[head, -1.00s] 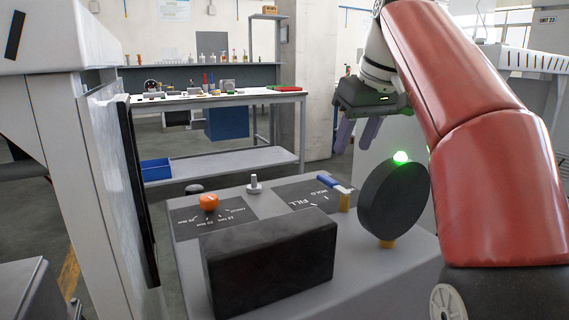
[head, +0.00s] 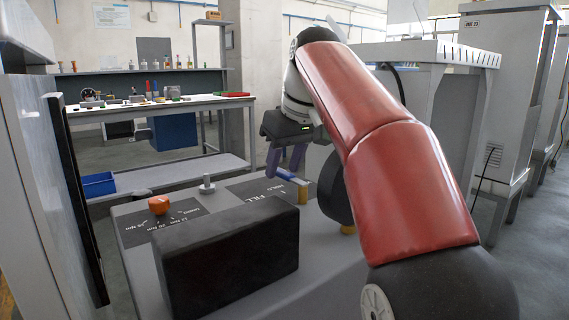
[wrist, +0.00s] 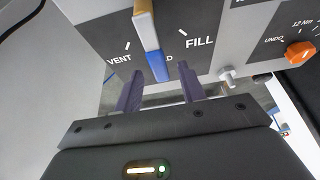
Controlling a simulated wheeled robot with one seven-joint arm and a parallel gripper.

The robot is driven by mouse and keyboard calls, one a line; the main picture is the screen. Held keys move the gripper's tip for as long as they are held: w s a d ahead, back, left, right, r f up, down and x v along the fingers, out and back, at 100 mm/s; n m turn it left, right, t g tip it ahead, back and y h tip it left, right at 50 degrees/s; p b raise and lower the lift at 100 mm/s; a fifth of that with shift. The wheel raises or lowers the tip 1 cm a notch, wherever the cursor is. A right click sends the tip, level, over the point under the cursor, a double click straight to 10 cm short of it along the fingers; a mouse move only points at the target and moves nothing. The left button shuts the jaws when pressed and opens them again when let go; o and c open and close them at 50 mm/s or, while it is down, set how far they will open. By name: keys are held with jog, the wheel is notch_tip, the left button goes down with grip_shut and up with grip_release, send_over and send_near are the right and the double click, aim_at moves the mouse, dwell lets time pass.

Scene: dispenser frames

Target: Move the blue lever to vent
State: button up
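The blue lever (wrist: 157,66) has a tan-gold arm and a blue end. It also shows in the head view (head: 286,174), on the dark panel at the right of the dispenser top. In the wrist view it points at the middle mark, mostly covering the label between VENT (wrist: 119,60) on the left and FILL (wrist: 199,42) on the right. My gripper (wrist: 159,75) is open, its purple fingers apart on either side of the lever's blue end in the picture. It also shows in the head view (head: 284,167). I cannot tell whether either finger touches the lever.
An orange knob (head: 158,204) and a small grey post (head: 207,184) stand left of the lever. A black box (head: 226,262) stands in front, and a black round disc (head: 333,188) is just right of the lever. A workbench (head: 158,109) stands behind.

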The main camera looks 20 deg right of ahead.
jog(key=shift+c, duration=0.4)
grip_shut()
jog(key=shift+d+r, duration=0.1)
jog(key=shift+r, duration=0.05)
jog(key=shift+d+m+h+p, duration=0.2)
jog(key=shift+m+h+p, duration=0.1)
jog(key=shift+m+p, duration=0.4)
jog(key=shift+w+d+r+m+t+h+p, duration=0.15)
jog(key=shift+d+m+t+h+p, duration=0.25)
jog(key=shift+m+p, duration=0.6)
jog(key=shift+d+m+h+p, duration=0.45)
jog(key=shift+d+m+p, duration=0.1)
jog(key=shift+m, duration=0.55)
jog(key=shift+d+m+h+p, duration=0.45)
jog(key=shift+d+m+p, duration=0.1)
jog(key=shift+m, duration=0.55)
jog(key=shift+f, duration=0.2)
